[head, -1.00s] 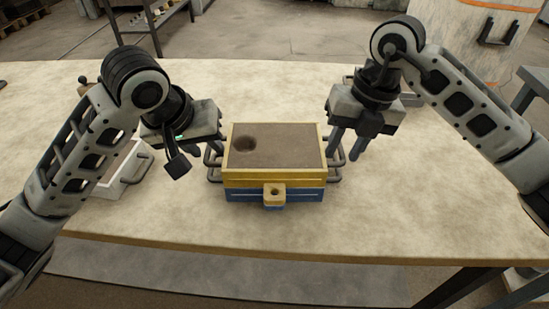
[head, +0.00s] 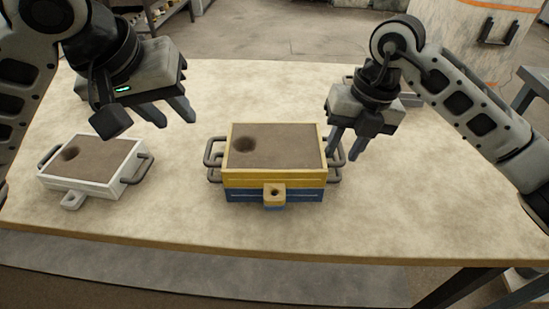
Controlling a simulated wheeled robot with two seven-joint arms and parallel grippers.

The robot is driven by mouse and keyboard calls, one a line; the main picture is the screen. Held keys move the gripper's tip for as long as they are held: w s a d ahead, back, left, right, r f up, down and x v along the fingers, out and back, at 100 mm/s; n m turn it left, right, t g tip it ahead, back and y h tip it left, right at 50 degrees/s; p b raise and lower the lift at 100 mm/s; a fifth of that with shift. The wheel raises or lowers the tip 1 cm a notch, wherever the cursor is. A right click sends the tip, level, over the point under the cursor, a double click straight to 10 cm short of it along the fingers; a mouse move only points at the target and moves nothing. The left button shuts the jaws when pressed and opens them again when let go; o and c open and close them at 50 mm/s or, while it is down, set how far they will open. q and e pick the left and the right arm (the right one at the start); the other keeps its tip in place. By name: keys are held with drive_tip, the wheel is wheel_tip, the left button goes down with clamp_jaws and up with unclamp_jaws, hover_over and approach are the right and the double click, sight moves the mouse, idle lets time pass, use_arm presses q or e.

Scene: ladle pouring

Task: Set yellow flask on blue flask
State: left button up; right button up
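The yellow flask (head: 244,176) is a sand-filled frame with a round hole in the sand near its left end. It sits squarely on top of the blue flask (head: 240,195) at the middle of the table, their front lugs lined up. Handles stick out on both sides. My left gripper (head: 172,112) is up and to the left of the stack, empty, with its fingers apart. My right gripper (head: 346,148) is beside the stack's right handles, its fingers apart; whether a finger touches the handle I cannot tell.
A white sand-filled flask (head: 122,178) with side handles lies at the left of the table (head: 420,200), below my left gripper. The table's front and right areas are clear.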

wheel_tip(320, 180, up, 12)
drive_tip(key=d, duration=0.2)
drive_tip(key=shift+d+f, duration=0.15)
idle(0.5)
